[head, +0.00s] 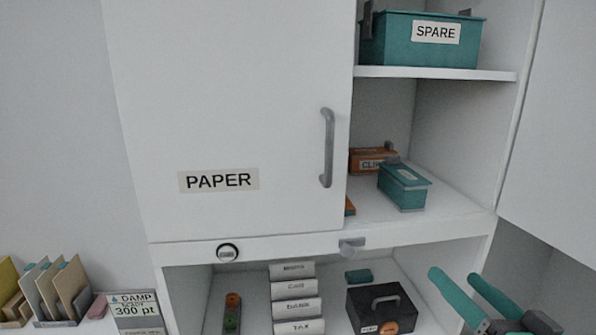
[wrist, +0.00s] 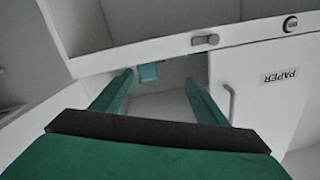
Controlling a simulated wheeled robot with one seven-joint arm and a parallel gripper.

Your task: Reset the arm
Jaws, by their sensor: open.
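My gripper (head: 455,277) shows at the lower right of the head view, with two teal fingers spread apart and nothing between them. In the wrist view the fingers (wrist: 159,80) are also apart and empty, pointing toward the white shelf desk. The gripper is in front of the lower right part of the desk, to the right of the black box with a handle (head: 381,306). My arm behind the gripper is mostly out of the head view.
The white PAPER door (head: 235,120) is closed, with a grey handle (head: 327,148). A teal SPARE box (head: 421,40) is on the upper shelf. A smaller teal box (head: 404,187) and an orange box (head: 371,160) sit below it. White labelled files (head: 297,309) stand in the lower compartment.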

